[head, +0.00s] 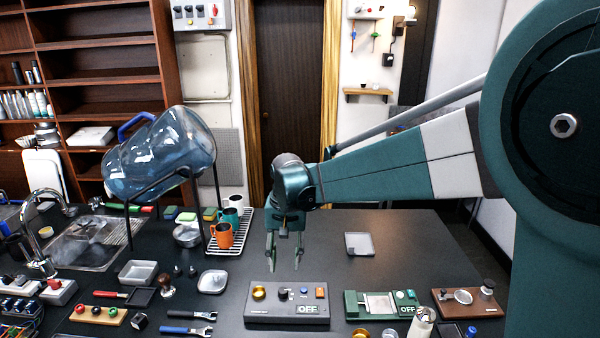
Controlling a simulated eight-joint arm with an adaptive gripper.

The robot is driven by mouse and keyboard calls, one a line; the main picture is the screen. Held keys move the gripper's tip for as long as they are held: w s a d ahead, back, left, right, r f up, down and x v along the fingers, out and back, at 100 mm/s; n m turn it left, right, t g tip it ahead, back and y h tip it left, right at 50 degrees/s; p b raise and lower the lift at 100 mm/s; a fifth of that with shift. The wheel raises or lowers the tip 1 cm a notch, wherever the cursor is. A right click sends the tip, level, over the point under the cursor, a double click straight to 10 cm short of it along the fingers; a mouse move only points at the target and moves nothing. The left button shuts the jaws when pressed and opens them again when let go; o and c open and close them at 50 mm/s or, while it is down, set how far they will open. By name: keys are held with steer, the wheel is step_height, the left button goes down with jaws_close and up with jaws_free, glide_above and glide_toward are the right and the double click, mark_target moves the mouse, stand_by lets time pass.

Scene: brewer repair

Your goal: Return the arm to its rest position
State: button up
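My gripper (284,250) hangs from my teal arm near the middle of the head view, above the dark counter. Its two fingers point down and stand apart with a gap between them. I see nothing between the fingers.
A large water bottle (150,160) lies tilted in a black stand at left, beside mugs (221,236) on a rack. A green scale-like device (380,305) and a brown board (470,302) sit at right. The counter's back right (425,250) is clear.

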steer(key=s+d+r+t, duration=0.2)
steer(key=s+d+r, duration=0.2)
steer(key=s+d, duration=0.3)
steer(key=s+d+r+t, duration=0.1)
steer(key=s+d+r, duration=0.3)
steer(key=d, duration=0.5)
steer(key=s+d+f+t+b, duration=0.1)
steer(key=s+d+f+t, duration=0.1)
steer(key=s+d, duration=0.4)
steer(key=s+d+f+t, duration=0.2)
steer(key=s+d, duration=0.4)
steer(key=s, duration=0.4)
steer(key=shift+s+h+b, duration=0.25)
steer(key=shift+h+b, duration=0.05)
steer(key=shift+b, duration=0.1)
step_height(320, 180, down, 13)
steer(key=b, duration=1.3)
stand_by(1.5)
